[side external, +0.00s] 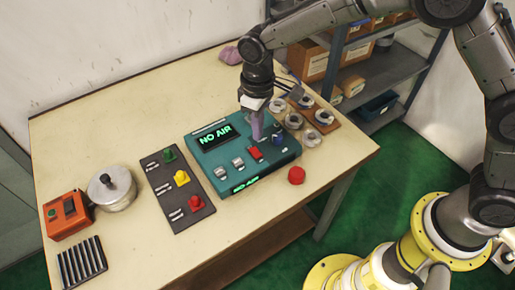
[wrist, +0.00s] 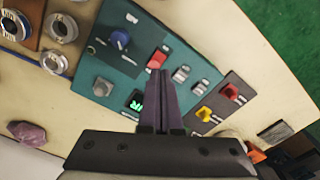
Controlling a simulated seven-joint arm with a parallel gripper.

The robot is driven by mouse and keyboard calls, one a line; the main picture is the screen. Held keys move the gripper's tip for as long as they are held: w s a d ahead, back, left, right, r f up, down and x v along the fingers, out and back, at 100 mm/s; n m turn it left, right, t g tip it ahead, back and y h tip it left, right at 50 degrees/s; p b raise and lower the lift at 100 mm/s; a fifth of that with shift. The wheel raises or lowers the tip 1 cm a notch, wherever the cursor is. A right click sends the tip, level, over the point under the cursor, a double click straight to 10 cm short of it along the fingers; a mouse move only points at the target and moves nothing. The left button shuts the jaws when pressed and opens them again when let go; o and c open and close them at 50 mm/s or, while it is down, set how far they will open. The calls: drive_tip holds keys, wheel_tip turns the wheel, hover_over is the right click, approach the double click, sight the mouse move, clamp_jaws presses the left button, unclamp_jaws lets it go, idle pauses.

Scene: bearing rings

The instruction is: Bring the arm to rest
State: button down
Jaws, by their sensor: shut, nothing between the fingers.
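My gripper (side external: 257,136) is over the right half of the teal control box in the side view, close above its top face. Its purple fingers (wrist: 157,80) are shut with nothing between them, and they also show in the wrist view pointing toward the box. The teal control box (side external: 205,170) has a lit screen reading "NO AIR" (side external: 216,138). Red, blue and grey switches sit on its face, the red one (side external: 256,153) just in front of my fingertips. Whether the fingertips touch the box, I cannot tell.
Bearing rings (side external: 323,117) lie right of the box. A red button (side external: 296,175) is near the table's front edge. A dark panel (side external: 172,202) with coloured knobs, a metal pot (side external: 111,189), an orange box (side external: 66,214) and a slotted rack (side external: 82,262) stand left. Shelves (side external: 375,70) are behind.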

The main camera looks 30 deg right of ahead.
drive_tip(key=s+d+r+m+t, duration=0.2)
drive_tip(key=s+d+r, duration=0.1)
drive_tip(key=d+r, duration=0.55)
drive_tip(key=s+d+r+m+t, duration=0.15)
drive_tip(key=d+r, duration=0.35)
drive_tip(key=r, duration=0.6)
drive_tip(key=s+d+r+m+t, duration=0.1)
drive_tip(key=s+d+r, duration=0.15)
drive_tip(key=s, duration=0.45)
drive_tip(key=s+d+r+m+t, duration=0.1)
drive_tip(key=s+d+t, duration=0.1)
drive_tip(key=s+d, duration=0.3)
drive_tip(key=s+f, duration=0.6)
drive_tip(key=s, duration=0.3)
drive_tip(key=shift+s+d+f+g, duration=0.25)
drive_tip(key=shift+s+g, duration=0.05)
drive_tip(key=shift+g, duration=0.15)
drive_tip(key=c, duration=1.5)
unclamp_jaws()
drive_tip(key=shift+m, duration=0.25)
drive_tip(key=shift+c, duration=0.2)
